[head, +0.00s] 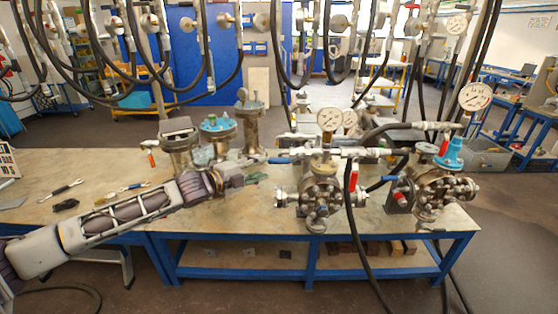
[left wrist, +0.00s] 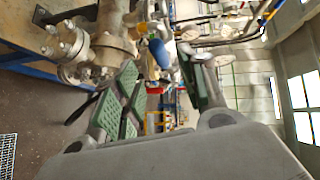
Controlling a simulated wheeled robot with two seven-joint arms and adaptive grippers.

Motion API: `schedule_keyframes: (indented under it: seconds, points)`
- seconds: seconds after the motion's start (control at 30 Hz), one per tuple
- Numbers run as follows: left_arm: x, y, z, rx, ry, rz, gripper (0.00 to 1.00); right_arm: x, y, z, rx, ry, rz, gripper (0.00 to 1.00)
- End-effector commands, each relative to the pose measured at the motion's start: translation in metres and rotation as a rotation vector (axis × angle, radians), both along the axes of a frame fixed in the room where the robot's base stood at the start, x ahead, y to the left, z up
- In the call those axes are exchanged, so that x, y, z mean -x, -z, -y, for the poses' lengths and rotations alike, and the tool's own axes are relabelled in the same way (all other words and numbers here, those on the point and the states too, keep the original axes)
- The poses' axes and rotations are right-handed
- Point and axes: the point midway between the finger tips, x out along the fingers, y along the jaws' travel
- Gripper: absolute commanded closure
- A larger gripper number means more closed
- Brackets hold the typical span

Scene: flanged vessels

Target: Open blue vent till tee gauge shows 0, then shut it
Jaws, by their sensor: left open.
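A blue lever handle (head: 280,160), which looks like the vent, sticks out left from the pipework over the middle flanged vessel (head: 322,195). In the left wrist view the blue handle (left wrist: 158,53) shows ahead, between the finger lines. A round white gauge (head: 330,119) stands on the pipe tee above that vessel; its needle is too small to read. My left gripper (head: 256,178) is open, just left of and below the blue handle, apart from it. Its green-padded fingers (left wrist: 162,92) are spread with nothing between them. My right gripper is not in view.
Another vessel (head: 440,190) with a gauge (head: 475,97) stands at right. A red lever (head: 353,175) and black hose hang by the middle vessel. A wrench (head: 62,190) lies on the bench's left. Hoses hang overhead.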

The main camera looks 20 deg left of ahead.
Motion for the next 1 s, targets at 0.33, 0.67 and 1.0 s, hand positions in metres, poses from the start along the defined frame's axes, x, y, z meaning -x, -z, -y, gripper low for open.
schedule_keyframes:
  seconds: [0.33, 0.67, 1.0]
  points:
    - [-0.021, 0.002, 0.013, 0.002, 0.002, 0.001, 0.58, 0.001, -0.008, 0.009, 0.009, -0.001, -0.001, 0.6]
    - [-0.043, 0.005, 0.026, 0.002, 0.003, 0.001, 0.58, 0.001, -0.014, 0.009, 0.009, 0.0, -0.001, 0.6]
    - [-0.067, 0.009, 0.039, 0.002, 0.002, 0.001, 0.58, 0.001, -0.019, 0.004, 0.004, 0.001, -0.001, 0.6]
